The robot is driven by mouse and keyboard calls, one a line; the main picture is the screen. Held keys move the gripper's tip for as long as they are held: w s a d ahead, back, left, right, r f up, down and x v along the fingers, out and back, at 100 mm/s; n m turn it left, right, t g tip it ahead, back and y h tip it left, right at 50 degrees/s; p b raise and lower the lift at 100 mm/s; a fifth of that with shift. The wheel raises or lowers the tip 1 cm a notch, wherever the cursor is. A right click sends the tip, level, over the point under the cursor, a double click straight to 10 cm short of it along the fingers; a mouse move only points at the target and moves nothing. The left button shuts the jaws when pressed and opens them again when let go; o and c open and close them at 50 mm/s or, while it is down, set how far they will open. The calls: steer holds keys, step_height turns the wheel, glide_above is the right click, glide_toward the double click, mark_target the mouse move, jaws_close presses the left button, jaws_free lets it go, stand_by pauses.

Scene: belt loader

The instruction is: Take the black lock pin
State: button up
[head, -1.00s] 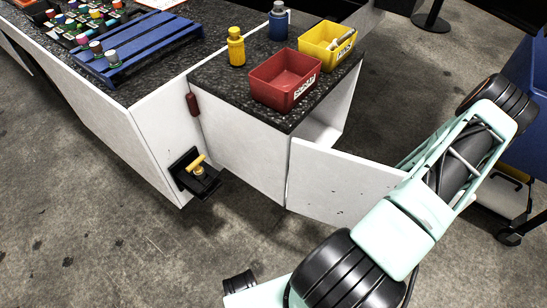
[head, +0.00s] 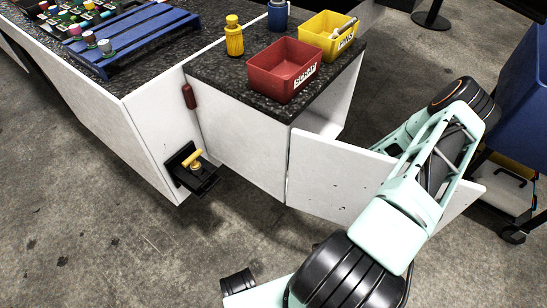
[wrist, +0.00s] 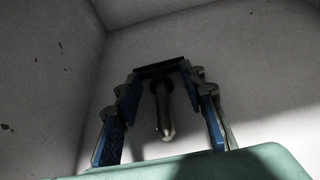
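The black lock pin (wrist: 161,104) shows in the wrist view between the fingers of my gripper (wrist: 162,70). It has a dark crossbar at the top and a shaft running down the picture to a paler rounded tip. My fingers stand apart, and their tips meet the two ends of the crossbar in the picture. I cannot tell whether they press on it or only flank it. In the head view my gripper and the pin are hidden; my arm reaches behind the open white cabinet door (head: 335,180).
Pale walls meet in a corner around my gripper in the wrist view. The dark counter (head: 215,70) holds a red bin (head: 283,72), a yellow bin (head: 318,40) and a yellow bottle (head: 233,38). A black bracket with a yellow handle (head: 193,160) juts from the bench. A blue cart (head: 520,100) stands right.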

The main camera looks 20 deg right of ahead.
jaws_close()
stand_by(0.4)
